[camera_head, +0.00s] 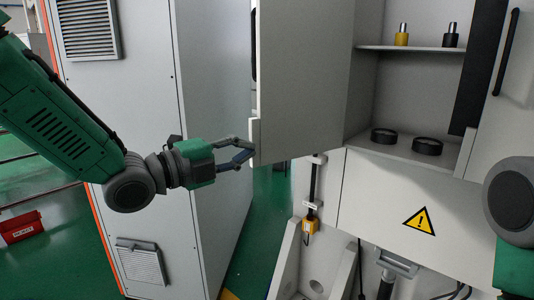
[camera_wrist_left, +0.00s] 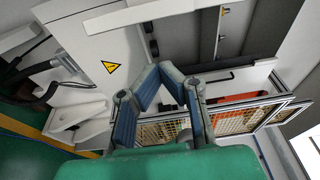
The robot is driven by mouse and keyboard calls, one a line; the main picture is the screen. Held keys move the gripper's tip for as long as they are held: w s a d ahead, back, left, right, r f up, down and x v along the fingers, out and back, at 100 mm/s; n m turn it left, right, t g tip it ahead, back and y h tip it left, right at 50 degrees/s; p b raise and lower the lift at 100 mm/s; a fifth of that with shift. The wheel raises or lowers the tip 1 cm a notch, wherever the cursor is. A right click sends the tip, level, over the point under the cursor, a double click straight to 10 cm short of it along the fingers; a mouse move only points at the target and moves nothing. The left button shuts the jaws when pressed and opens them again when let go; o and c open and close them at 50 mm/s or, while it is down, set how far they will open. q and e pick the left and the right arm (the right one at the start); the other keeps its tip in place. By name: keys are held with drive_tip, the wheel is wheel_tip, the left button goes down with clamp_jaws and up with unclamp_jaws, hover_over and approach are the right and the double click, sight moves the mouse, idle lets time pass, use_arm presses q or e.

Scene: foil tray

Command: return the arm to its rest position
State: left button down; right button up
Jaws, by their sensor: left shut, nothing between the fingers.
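My left arm (camera_head: 60,105) is green and dark grey and reaches in from the left in the head view. Its left gripper (camera_head: 248,152) is shut and empty, with its tips at the lower edge of the open grey cabinet door (camera_head: 303,85). I cannot tell whether the tips touch the door. In the left wrist view the blue-padded fingers of the left gripper (camera_wrist_left: 161,74) come together with nothing held. Part of my right arm (camera_head: 511,200) shows at the right edge of the head view; its gripper is out of view.
The open cabinet has an upper shelf (camera_head: 420,48) with a yellow cylinder (camera_head: 402,36) and a black cylinder (camera_head: 450,36). Two black round pieces (camera_head: 384,136) lie on the lower shelf. A large grey cabinet (camera_head: 130,150) stands behind my left arm. Green floor (camera_head: 268,215) shows between the cabinets.

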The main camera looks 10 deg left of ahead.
use_arm(q)
drive_tip(key=s+a, duration=0.2)
drive_tip(key=a, duration=0.3)
drive_tip(key=s+a+f+n+g+y, duration=0.1)
drive_tip(key=s+a+f+n+y, duration=0.3)
drive_tip(key=f, duration=0.6)
drive_tip(key=s+d+f+n+g+y, duration=0.1)
drive_tip(key=f+n+g, duration=0.1)
drive_tip(key=f+n, duration=0.6)
drive_tip(key=s+a+f+n+g+y, duration=0.1)
drive_tip(key=s+a+f+n+y, duration=0.15)
drive_tip(key=f, duration=0.95)
drive_tip(key=s+a+f+n+g+y, duration=0.2)
drive_tip(key=s+f+n, duration=0.4)
drive_tip(key=s, duration=0.6)
drive_tip(key=s+a+f+n+g+y, duration=0.3)
drive_tip(key=s+f+n+g, duration=0.3)
drive_tip(key=s+f, duration=0.5)
drive_tip(key=shift+s+a+b, duration=0.3)
drive_tip(key=shift+s+a, duration=0.1)
drive_tip(key=shift+s, duration=0.65)
